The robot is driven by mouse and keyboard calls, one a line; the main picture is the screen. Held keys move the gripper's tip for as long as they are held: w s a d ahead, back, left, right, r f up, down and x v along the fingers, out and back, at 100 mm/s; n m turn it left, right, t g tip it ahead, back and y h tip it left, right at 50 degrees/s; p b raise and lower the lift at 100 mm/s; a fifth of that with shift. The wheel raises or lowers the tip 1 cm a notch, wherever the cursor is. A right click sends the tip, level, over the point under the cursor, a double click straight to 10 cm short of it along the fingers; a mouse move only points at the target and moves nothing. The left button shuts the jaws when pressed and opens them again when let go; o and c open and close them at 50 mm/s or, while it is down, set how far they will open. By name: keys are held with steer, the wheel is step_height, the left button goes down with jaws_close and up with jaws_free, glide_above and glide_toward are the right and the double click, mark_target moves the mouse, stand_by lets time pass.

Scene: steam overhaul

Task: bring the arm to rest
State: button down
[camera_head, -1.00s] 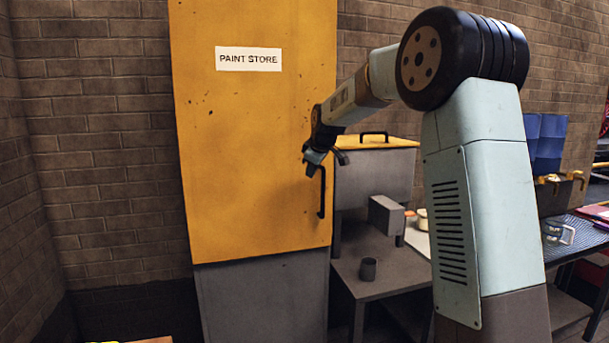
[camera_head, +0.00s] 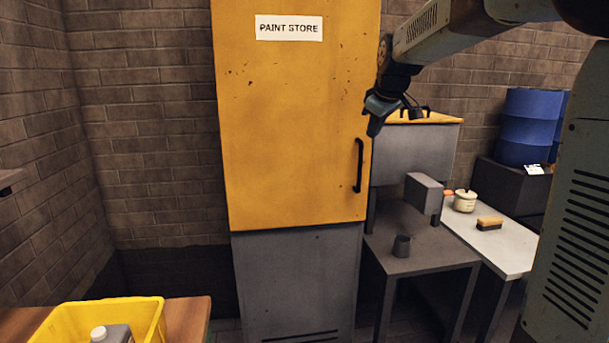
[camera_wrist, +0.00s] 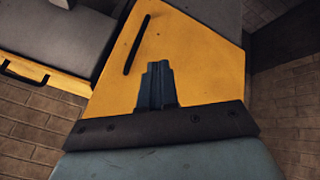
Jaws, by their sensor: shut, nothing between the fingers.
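My gripper (camera_head: 373,128) is at the end of my raised arm, in front of the upper right part of the yellow paint store cabinet (camera_head: 290,130). It is shut and empty, with its fingers pointing down, above and near the black door handle (camera_head: 358,165). In the wrist view my shut fingers (camera_wrist: 157,68) show against the yellow door, with the handle (camera_wrist: 137,45) beyond them and apart. I cannot tell the exact gap between gripper and door. The cabinet door is shut.
Blue drums (camera_head: 528,125) stand behind. A yellow crate (camera_head: 150,318) with a bottle sits at lower left.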

steer(key=s+d+f+m, duration=0.1)
steer(key=s+f+m, duration=0.2)
steer(key=s, duration=0.8)
steer(key=s+d+f+m, duration=0.1)
steer(key=s+f+m, duration=0.2)
steer(key=s, duration=0.9)
steer(key=s+d+f+m+g, duration=0.1)
steer(key=s+f, duration=0.3)
steer(key=s, duration=0.7)
steer(key=shift+s+d+f+m+h, duration=0.3)
steer(key=shift+d+m+h, duration=0.1)
steer(key=shift+m, duration=0.5)
steer(key=c, duration=1.6)
jaws_free()
steer(key=shift+s+f, duration=0.2)
steer(key=shift+s, duration=0.15)
steer(key=o, duration=0.5)
steer(key=shift+c, duration=0.2)
steer(key=shift+o, duration=0.3)
steer(key=shift+w+a, duration=0.1)
